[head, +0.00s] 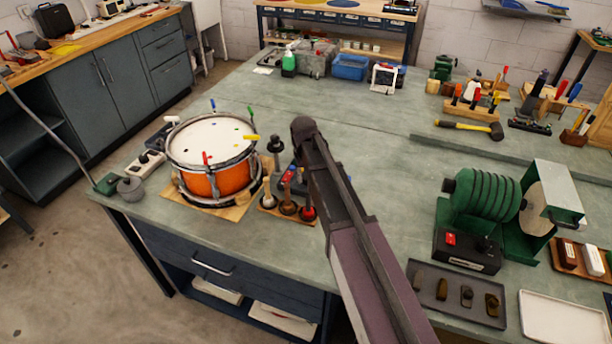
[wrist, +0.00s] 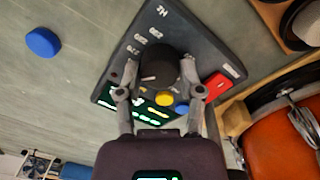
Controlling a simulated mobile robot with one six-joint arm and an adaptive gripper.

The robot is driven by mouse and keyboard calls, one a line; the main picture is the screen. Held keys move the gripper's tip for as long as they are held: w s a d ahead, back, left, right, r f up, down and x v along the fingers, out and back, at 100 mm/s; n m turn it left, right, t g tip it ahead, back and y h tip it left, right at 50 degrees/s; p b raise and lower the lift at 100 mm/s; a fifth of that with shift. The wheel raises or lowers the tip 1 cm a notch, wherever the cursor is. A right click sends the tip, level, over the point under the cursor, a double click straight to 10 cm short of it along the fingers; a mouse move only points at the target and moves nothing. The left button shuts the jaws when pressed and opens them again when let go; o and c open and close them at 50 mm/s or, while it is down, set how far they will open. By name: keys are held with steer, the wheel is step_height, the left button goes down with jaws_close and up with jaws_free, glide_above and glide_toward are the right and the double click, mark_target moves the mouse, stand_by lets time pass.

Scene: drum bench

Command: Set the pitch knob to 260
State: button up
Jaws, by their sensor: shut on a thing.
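The pitch knob (wrist: 158,64) is a dark round knob on a dark tuner box (wrist: 215,45) marked "Hz", seen upside down in the wrist view. A short pale line shows on the knob, and small printed numbers lie beside it, too blurred to read surely. My gripper (wrist: 159,74) has its two grey fingers on opposite sides of the knob, shut on it. A green-lit display (wrist: 150,109) is partly covered by a finger; its reading is not legible. In the head view my arm hides most of the box and the gripper's fingertips.
A yellow button (wrist: 164,99), a blue button (wrist: 182,110) and a red switch (wrist: 217,85) sit close to the fingers. An orange drum (head: 222,182) stands left of my arm. A wooden stand with tools (head: 268,207) is nearby.

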steer(key=shift+m, duration=0.6)
steer(key=o, duration=1.2)
steer(key=shift+c, duration=0.2)
